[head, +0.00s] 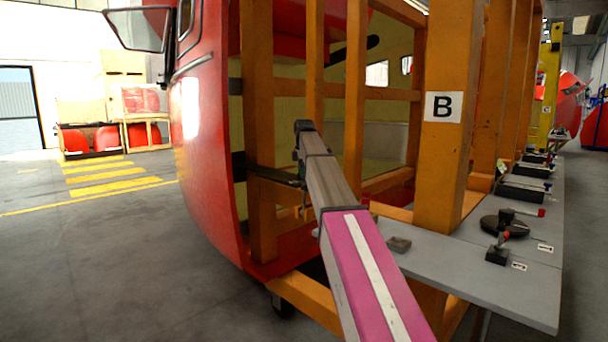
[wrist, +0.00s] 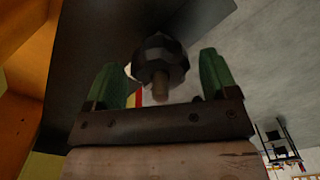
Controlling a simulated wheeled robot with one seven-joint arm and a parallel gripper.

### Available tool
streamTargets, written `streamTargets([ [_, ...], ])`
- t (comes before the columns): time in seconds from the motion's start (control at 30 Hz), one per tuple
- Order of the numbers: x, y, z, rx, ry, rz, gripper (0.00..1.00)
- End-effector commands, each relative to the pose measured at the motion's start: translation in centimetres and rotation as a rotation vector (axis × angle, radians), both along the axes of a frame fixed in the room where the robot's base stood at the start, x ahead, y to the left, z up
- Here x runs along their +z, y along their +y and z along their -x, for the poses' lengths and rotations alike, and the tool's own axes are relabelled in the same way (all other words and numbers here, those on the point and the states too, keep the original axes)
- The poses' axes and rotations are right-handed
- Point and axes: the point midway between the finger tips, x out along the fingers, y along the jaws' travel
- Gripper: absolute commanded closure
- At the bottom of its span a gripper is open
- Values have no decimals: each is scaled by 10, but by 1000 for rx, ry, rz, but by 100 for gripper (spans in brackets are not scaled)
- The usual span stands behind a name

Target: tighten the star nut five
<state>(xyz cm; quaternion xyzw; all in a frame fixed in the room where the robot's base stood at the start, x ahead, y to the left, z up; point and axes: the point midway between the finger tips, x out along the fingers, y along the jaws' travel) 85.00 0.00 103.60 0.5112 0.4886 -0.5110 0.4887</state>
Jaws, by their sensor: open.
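The star nut (wrist: 160,52) shows in the wrist view as a dark, lobed knob with a pale brownish stud end below it. It sits under a dark grey plate (wrist: 90,50). My gripper (wrist: 161,68) is open, with one green finger on each side of the nut. A gap shows between the nut and each finger, so they look apart from it. How far the nut reaches in depth between the fingers is hard to tell. In the head view my arm reaches up toward the orange frame; the fingers and this nut cannot be made out there.
The orange frame (head: 444,170) with a "B" label stands close to my arm, beside the red nosecone (head: 205,150). A grey shelf (head: 480,275) holds clamps and a black disc (head: 503,224) at the right. The floor at the left is clear.

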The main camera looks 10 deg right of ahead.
Motion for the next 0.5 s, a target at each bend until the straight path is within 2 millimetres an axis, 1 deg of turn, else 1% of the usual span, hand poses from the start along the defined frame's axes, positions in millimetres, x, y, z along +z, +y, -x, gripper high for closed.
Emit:
streamTargets([
  [0.13,-5,0,0,0,0,0,20],
  [0.37,-5,0,0,0,0,0,20],
  [0.4,-5,0,0,0,0,0,33],
  [0.47,-5,0,0,0,0,0,53],
  [0.5,-5,0,0,0,0,0,66],
])
